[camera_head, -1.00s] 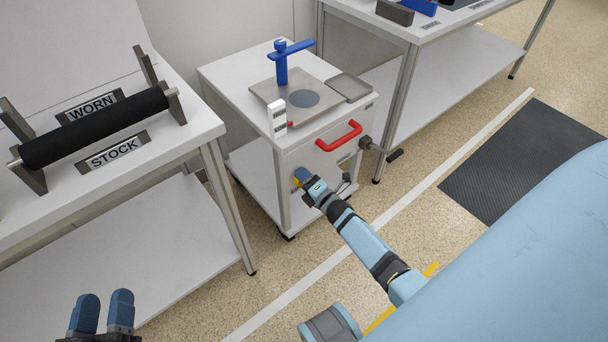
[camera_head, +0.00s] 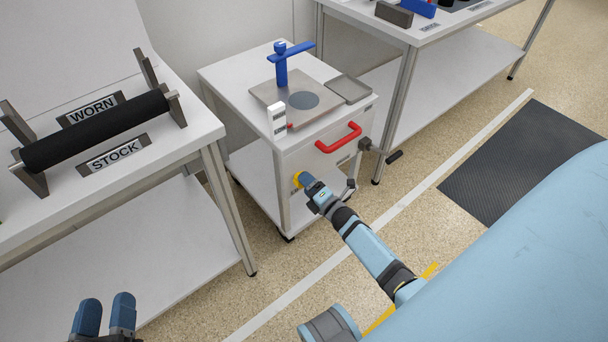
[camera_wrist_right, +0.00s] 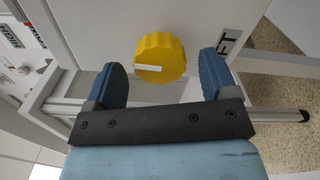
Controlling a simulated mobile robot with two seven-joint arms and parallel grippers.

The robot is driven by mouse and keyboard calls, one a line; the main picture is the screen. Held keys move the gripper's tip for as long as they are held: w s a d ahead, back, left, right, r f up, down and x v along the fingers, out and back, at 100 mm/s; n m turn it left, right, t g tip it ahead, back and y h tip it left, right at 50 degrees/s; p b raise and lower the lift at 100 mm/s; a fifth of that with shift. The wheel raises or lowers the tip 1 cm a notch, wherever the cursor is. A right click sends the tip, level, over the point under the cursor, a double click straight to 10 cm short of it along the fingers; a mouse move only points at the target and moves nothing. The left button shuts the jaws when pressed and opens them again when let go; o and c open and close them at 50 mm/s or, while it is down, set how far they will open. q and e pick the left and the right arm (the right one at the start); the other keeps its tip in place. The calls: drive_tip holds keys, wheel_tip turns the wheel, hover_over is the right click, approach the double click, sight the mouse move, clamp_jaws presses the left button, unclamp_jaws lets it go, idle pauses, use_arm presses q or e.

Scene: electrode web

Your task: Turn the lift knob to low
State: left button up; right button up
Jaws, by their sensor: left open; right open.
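The yellow lift knob (camera_wrist_right: 161,59) is on the front panel of the white cart, with a white pointer bar on its face. In the right wrist view it sits between and just beyond the two blue fingertips of my right gripper (camera_wrist_right: 162,78), which is open and apparently not gripping it. In the head view the knob (camera_head: 297,179) shows as a yellow edge beside my right gripper (camera_head: 308,181), which partly hides it. A label plate reading "LIFT" is partly seen beside the knob. My left gripper (camera_head: 104,316) is open and empty at the lower left.
The cart (camera_head: 236,92) carries a plate with a blue post, a grey tray and a red handle (camera_head: 339,137). A crank (camera_head: 380,151) sticks out at its right. A table with a black roller (camera_head: 95,130) stands left. Open floor lies in front.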

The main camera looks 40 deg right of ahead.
use_arm(q)
drive_tip(key=f, duration=0.1)
drive_tip(key=a+f+g+y+p, duration=0.1)
drive_tip(key=f, duration=0.1)
drive_tip(key=a+f+g+p, duration=0.1)
drive_tip(key=shift+s+f+y, duration=0.25)
drive_tip(key=shift+f+y, duration=0.15)
use_arm(e)
drive_tip(key=s, duration=1.1)
drive_tip(key=shift+s+d, duration=0.25)
drive_tip(key=shift+d, duration=0.2)
